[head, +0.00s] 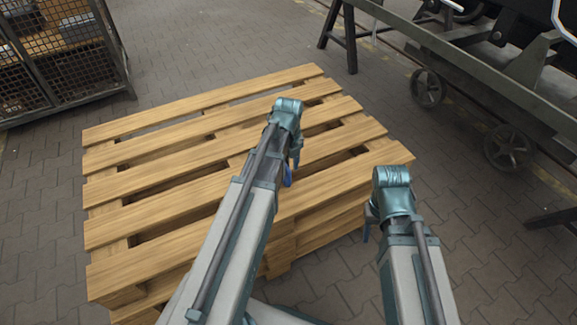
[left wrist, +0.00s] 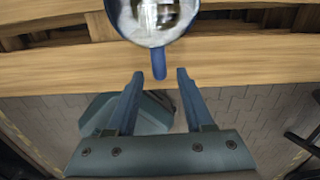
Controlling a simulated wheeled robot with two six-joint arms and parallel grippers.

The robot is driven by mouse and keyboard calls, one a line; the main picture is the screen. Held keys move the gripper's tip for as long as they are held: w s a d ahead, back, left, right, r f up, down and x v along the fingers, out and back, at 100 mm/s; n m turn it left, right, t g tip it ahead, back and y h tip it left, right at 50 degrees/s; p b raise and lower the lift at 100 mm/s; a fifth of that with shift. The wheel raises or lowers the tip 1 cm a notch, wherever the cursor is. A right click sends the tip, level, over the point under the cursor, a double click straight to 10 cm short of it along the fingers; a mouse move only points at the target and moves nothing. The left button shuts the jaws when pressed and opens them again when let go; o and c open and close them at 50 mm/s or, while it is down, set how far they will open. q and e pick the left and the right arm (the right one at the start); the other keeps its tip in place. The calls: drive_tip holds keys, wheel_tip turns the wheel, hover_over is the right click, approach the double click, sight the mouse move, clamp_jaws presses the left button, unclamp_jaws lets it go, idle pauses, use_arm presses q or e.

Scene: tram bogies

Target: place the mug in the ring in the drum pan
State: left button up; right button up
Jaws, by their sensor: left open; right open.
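In the left wrist view a round mug (left wrist: 152,20) with a blue rim and handle and a pale, shiny inside shows at the top edge, partly cut off. Its blue handle (left wrist: 159,62) points toward my left gripper (left wrist: 159,76), and the handle's end lies between the two open fingertips. In the head view my left gripper (head: 289,176) is over the right part of the pallet, and the mug is hidden there behind my arm. My right gripper (head: 367,230) is beside the pallet's right front corner, open and empty. I see no ring or drum pan.
A stack of wooden pallets (head: 190,178) stands on grey paving (head: 215,40). A mesh cage (head: 65,60) with parts stands at the upper left. A wheeled metal frame (head: 470,75) and a dark trestle (head: 350,35) are at the upper right. The paving between is clear.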

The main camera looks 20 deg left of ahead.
use_arm(q)
wheel_tip(320, 180, up, 4)
drive_tip(key=p, duration=0.2)
drive_tip(key=shift+p, duration=0.4)
drive_tip(key=shift+o, duration=0.4)
drive_tip(key=shift+r+p, duration=0.35)
wheel_tip(320, 180, up, 4)
drive_tip(key=n+p, duration=0.2)
drive_tip(key=p, duration=0.2)
hover_over(287, 180)
use_arm(e)
wheel_tip(287, 180, up, 9)
use_arm(q)
drive_tip(key=f+b, duration=0.8)
drive_tip(key=shift+w+d+f+b, duration=0.2)
drive_tip(key=shift+w+f+b, duration=0.1)
drive_tip(key=shift+f, duration=0.05)
use_arm(e)
wheel_tip(287, 180, down, 9)
use_arm(q)
wheel_tip(287, 180, down, 5)
drive_tip(key=b, duration=0.5)
drive_tip(key=shift+w+f, duration=0.15)
use_arm(e)
wheel_tip(287, 180, down, 5)
drive_tip(key=shift+f, duration=0.1)
use_arm(q)
clamp_jaws()
